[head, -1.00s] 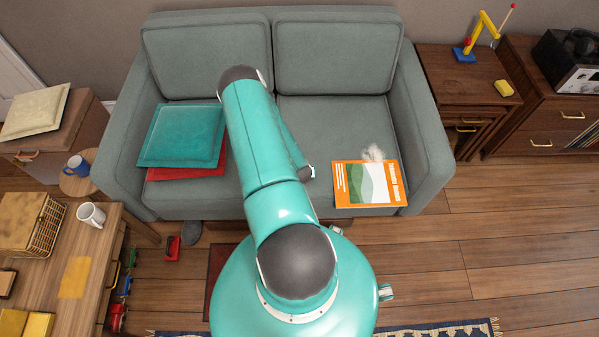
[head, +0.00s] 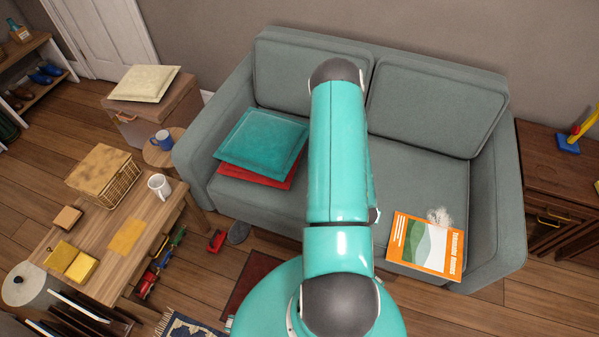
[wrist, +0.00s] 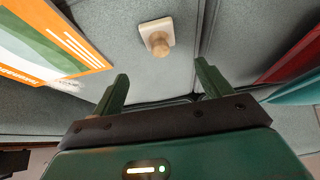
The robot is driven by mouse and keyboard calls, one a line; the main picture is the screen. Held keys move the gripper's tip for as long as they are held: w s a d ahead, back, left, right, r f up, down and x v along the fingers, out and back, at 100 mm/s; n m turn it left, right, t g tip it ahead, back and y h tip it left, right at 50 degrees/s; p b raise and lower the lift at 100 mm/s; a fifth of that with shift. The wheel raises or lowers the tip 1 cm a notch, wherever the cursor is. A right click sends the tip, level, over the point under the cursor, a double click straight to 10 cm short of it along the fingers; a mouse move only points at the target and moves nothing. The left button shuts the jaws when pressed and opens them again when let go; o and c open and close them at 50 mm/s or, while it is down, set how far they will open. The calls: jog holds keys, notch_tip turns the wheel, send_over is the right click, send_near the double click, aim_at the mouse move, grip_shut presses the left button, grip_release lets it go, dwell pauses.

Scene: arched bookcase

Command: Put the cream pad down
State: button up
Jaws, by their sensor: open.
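A small cream square pad (wrist: 158,30) with a round wooden knob shows in the wrist view. It appears to lie on the grey sofa, beside a seam. My gripper (wrist: 162,76) is open, with its two dark green fingers apart and nothing between them. The pad is beyond the fingertips, clear of both. In the head view my arm covers the middle of the sofa (head: 420,180), and neither the pad nor my gripper can be made out there.
An orange-bordered book (head: 425,246) with a fluffy white thing (head: 438,216) lies on the right seat. Teal (head: 262,138) and red (head: 255,176) cushions are stacked at left. A cream cushion (head: 144,83) rests on a brown box. A wooden table (head: 150,205) stands at left.

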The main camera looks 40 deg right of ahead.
jog(key=shift+w, duration=0.1)
jog(key=w+a+r+n+t+y, duration=0.1)
jog(key=w+a+r+n, duration=0.15)
jog(key=w+r, duration=0.75)
jog(key=w+a+r+n, duration=0.1)
jog(key=w+a+r, duration=0.3)
jog(key=w+r, duration=0.65)
jog(key=w+a+r+n+t+y, duration=0.1)
jog(key=a+r, duration=0.5)
jog(key=r, duration=0.2)
jog(key=w+a+r+n+y, duration=0.1)
jog(key=a+r+n, duration=0.1)
jog(key=a+r, duration=0.55)
jog(key=s+a+r+n+y, duration=0.1)
jog(key=s+a+r+n, duration=0.2)
jog(key=s+a+r, duration=0.3)
jog(key=s+a+r+n+y, duration=0.1)
jog(key=s+a+r+n, duration=0.2)
jog(key=s+a+r, duration=0.4)
jog(key=a+r, duration=0.4)
jog(key=shift+a+r+t, duration=0.3)
jog(key=shift+r+t, duration=0.05)
jog(key=shift+t, duration=0.05)
